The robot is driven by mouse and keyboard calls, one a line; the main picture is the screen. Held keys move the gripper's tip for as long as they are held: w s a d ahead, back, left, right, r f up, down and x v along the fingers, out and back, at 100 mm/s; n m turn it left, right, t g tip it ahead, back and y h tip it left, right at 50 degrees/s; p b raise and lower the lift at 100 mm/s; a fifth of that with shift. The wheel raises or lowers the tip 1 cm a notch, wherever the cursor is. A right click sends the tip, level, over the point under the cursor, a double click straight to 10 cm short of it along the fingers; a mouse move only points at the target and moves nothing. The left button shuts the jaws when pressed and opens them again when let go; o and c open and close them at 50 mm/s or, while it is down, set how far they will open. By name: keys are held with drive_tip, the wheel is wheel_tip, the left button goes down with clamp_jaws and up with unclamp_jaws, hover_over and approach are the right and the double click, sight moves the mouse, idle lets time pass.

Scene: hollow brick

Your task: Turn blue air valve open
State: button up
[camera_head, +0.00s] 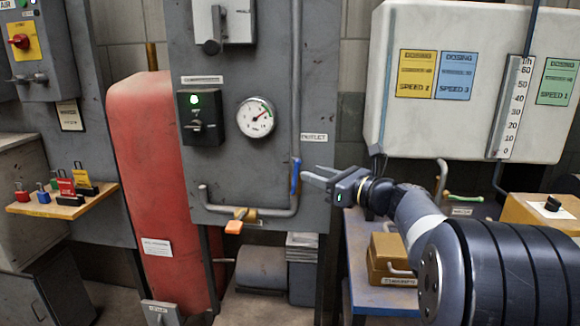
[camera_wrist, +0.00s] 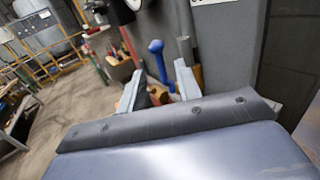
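The blue air valve (camera_head: 295,180) has a blue lever handle on the vertical grey pipe of the grey panel. The handle stands nearly upright, along the pipe. My gripper (camera_head: 309,171) is just right of the handle, with its two light fingers apart and pointing left at it. In the wrist view the blue handle (camera_wrist: 157,60) shows between and beyond the tips of the open gripper (camera_wrist: 160,68). I see no contact between the fingers and the handle. The near body of the gripper hides the lower part of that view.
A gauge (camera_head: 256,117) and a green-lit switch box (camera_head: 201,117) are on the panel. An orange-handled valve (camera_head: 235,226) is on the lower pipe. A red tank (camera_head: 155,180) stands left. A yellow box (camera_head: 390,258) sits on a blue bench below my arm.

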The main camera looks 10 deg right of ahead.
sight(295, 178)
drive_tip(key=x, duration=0.8)
drive_tip(key=shift+w+a, duration=0.1)
drive_tip(key=shift+w, duration=0.05)
clamp_jaws()
idle(0.3)
